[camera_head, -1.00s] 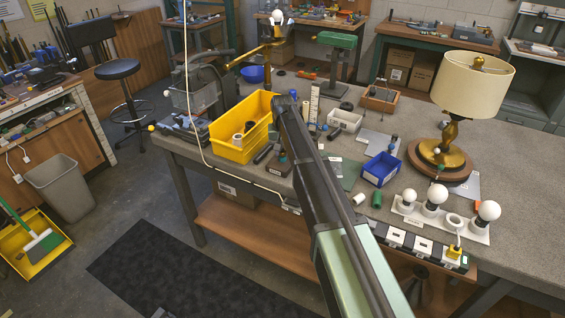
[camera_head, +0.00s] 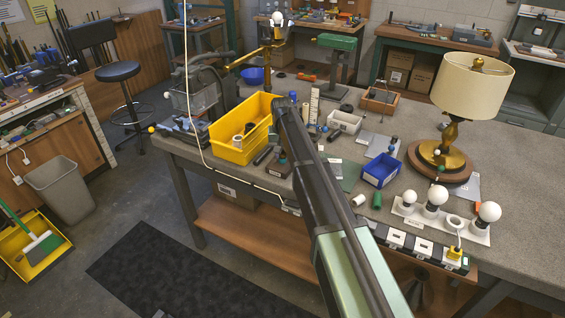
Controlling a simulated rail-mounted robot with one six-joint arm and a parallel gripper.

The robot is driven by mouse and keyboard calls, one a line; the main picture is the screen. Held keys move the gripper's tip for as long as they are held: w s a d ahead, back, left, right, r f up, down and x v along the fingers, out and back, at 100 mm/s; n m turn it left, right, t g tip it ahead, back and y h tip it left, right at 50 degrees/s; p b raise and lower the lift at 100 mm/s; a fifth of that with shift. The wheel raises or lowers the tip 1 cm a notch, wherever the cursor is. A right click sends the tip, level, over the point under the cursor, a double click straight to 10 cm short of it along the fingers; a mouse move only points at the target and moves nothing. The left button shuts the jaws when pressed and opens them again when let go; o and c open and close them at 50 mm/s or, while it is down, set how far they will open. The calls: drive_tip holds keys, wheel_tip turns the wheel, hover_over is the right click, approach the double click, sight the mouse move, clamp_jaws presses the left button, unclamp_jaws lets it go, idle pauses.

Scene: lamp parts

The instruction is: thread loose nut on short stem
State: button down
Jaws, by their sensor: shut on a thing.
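My arm rises from the bottom edge across the bench, and its far part ends beside the yellow bin. My gripper is not visible; the arm seems to cover it. I cannot pick out the loose nut or the short stem. Small dark and blue parts (camera_head: 314,130) stand just right of the arm, too small to tell apart. A brass table lamp (camera_head: 452,140) with a cream shade stands upright on a round wooden base at the right.
A yellow bin (camera_head: 232,152) holding small cylinders stands left of my arm. A blue bin (camera_head: 381,170), a white tray (camera_head: 345,122) and a bulb strip (camera_head: 424,217) stand to its right. A green cylinder (camera_head: 377,200) lies near the front edge.

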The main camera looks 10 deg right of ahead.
drive_tip(key=m, duration=0.4)
drive_tip(key=shift+f, duration=0.1)
drive_tip(key=m, duration=0.3)
drive_tip(key=shift+a, duration=0.1)
drive_tip(key=shift+m, duration=0.7)
drive_tip(key=m, duration=0.4)
drive_tip(key=shift+w+a, duration=0.1)
drive_tip(key=shift+m, duration=0.7)
